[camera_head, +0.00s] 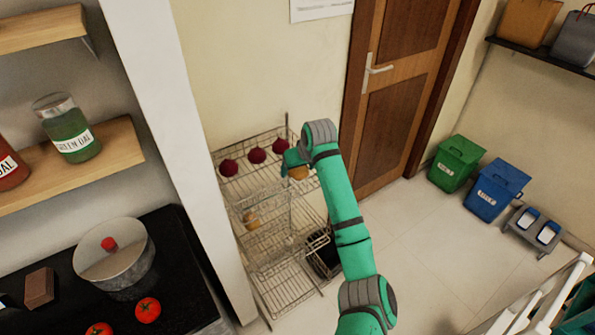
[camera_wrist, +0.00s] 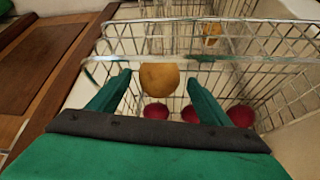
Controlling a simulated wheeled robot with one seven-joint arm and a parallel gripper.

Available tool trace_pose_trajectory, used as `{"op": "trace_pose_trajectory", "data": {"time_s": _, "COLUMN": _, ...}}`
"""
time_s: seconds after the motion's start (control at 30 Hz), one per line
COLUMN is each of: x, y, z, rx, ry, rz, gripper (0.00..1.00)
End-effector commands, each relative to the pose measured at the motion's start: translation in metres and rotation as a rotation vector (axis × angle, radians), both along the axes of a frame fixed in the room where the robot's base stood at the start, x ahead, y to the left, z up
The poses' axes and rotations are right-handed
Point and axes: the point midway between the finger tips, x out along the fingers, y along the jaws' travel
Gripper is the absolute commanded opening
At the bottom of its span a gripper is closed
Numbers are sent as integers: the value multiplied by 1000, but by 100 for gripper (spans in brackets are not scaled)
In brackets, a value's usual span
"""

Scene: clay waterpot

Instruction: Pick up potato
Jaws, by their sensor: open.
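A brown potato (camera_head: 298,173) is at the right of the wire rack's top shelf, partly hidden by my gripper. In the wrist view the potato (camera_wrist: 159,77) shows between my two fingers, beyond their tips, with a rack wire crossing near its upper edge. My gripper (camera_wrist: 158,80) is open, with a finger on either side of the potato's line and gaps on both sides. In the head view my gripper (camera_head: 292,160) is over the rack's right side. A second potato (camera_head: 251,220) lies on the middle shelf; it also shows in the wrist view (camera_wrist: 212,33).
The wire rack (camera_head: 285,285) stands against the wall. Red onions (camera_head: 257,155) sit on its top shelf; they also show in the wrist view (camera_wrist: 155,113). A wooden door (camera_head: 400,90) is to the right. A white pillar (camera_head: 180,150) stands left.

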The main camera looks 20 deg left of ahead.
Motion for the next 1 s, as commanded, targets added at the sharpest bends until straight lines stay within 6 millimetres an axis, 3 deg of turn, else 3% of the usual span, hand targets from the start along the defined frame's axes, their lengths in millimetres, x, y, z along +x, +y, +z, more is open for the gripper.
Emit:
{"op": "trace_pose_trajectory", "data": {"time_s": 0.1, "x": 0, "y": 0, "z": 0, "rx": 0, "ry": 0, "rz": 0, "gripper": 70}}
{"op": "trace_pose_trajectory", "data": {"time_s": 0.3, "x": 0, "y": 0, "z": 0, "rx": 0, "ry": 0, "rz": 0, "gripper": 25}}
{"op": "trace_pose_trajectory", "data": {"time_s": 0.67, "x": 0, "y": 0, "z": 4, "rx": 0, "ry": -1, "rz": 1, "gripper": 24}}
{"op": "trace_pose_trajectory", "data": {"time_s": 0.93, "x": 0, "y": 1, "z": 33, "rx": 1, "ry": -4, "rz": 3, "gripper": 24}}
{"op": "trace_pose_trajectory", "data": {"time_s": 1.0, "x": -7, "y": -4, "z": 43, "rx": 2, "ry": -4, "rz": 2, "gripper": 24}}
